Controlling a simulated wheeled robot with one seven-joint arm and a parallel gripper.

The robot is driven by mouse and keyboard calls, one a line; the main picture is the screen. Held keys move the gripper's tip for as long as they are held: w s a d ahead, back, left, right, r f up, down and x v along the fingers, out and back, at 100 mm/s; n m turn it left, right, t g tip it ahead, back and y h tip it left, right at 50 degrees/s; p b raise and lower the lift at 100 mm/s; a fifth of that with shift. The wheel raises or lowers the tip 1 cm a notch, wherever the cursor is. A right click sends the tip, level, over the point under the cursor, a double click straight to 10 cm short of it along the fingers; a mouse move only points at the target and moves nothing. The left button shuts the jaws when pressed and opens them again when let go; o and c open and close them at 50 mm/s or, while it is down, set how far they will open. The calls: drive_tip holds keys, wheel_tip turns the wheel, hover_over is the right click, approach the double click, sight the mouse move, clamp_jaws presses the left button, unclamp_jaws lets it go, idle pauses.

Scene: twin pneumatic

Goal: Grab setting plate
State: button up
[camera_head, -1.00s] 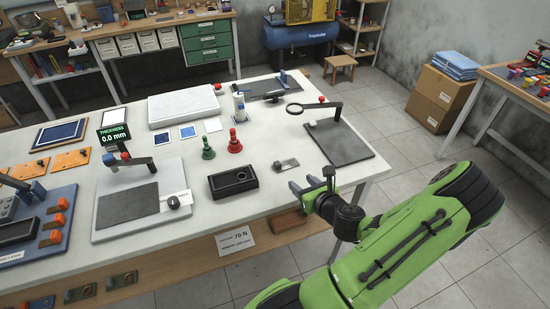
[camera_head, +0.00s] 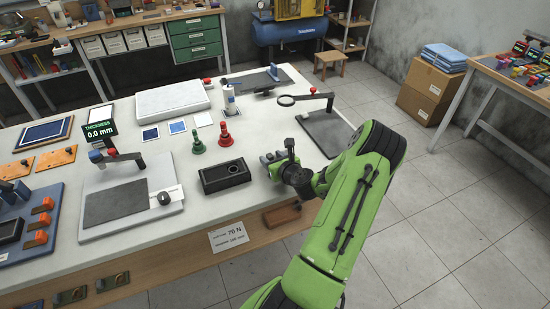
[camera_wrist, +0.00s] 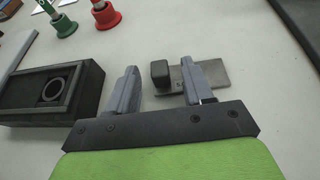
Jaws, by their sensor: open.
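The setting plate seems to be a small flat grey metal plate (camera_wrist: 214,74) with an upright dark block (camera_wrist: 160,74) at its left end. It lies on the white bench top in the wrist view. My gripper (camera_wrist: 159,68) is open, with its two grey fingers apart. The dark block shows in the gap between the fingertips, nearer the right finger. The right finger covers part of the plate; I cannot tell whether it touches. In the head view my gripper (camera_head: 276,157) is low at the bench's right part and largely hides the plate.
A black box with a round opening (camera_head: 224,176) stands left of my gripper. Green (camera_head: 198,144) and red (camera_head: 225,134) handled pieces stand behind it. A magnifier stand on a dark base (camera_head: 328,131) is to the right. The bench's front edge is close below.

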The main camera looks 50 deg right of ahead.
clamp_jaws()
